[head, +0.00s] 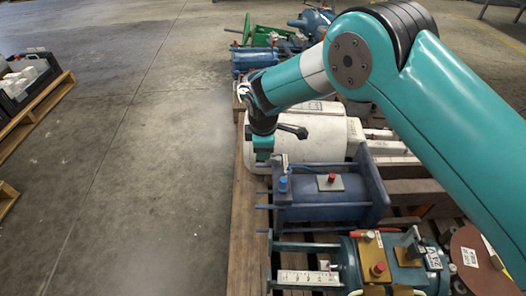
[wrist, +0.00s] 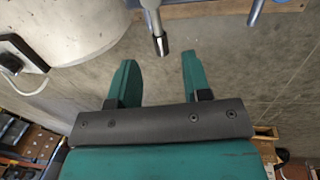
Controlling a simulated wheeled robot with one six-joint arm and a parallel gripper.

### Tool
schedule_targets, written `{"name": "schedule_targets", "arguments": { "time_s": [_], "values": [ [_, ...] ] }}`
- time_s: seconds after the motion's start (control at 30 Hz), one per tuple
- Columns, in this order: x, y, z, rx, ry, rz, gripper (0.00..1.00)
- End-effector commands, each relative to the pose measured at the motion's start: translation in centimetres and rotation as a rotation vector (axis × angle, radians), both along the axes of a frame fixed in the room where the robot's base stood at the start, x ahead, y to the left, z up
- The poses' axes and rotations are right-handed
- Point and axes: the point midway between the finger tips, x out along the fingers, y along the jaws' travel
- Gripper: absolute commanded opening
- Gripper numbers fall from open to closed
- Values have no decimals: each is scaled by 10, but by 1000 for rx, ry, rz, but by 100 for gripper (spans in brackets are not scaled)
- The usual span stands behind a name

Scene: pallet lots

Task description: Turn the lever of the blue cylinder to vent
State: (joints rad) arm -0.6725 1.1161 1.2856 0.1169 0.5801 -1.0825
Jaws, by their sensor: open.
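A dark blue cylinder (head: 322,203) lies on the pallet, with square end plates and thin rods sticking out to the left. A grey plate with a red knob (head: 332,178) sits on top, and a small blue fitting (head: 283,185) is near its left end. I cannot make out which part is the lever or its setting. My gripper (head: 263,157) points down beyond the cylinder's left end, beside the white drum. In the wrist view my gripper (wrist: 158,60) is open and empty; a grey rod with a dark, metal-tipped end (wrist: 160,40) shows just beyond the fingertips, between them.
The white drum (head: 315,138) lies behind the blue cylinder. A teal unit (head: 395,270) with a red knob stands in front. Another blue cylinder (head: 256,60) and a green frame (head: 262,33) are farther back. The floor (head: 130,150) left of the pallet is clear.

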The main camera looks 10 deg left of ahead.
Motion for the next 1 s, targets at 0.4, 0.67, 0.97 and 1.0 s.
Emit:
{"name": "schedule_targets", "arguments": {
  "time_s": [0.4, 0.67, 0.97, 1.0],
  "values": [
    [-18, -2, 101, 0, -1, 0, 44],
    [-23, -3, 122, 0, 0, -1, 44],
    [-23, -3, 122, -1, 0, -1, 44],
    [-23, -3, 122, -1, 0, -1, 44]
  ]
}}
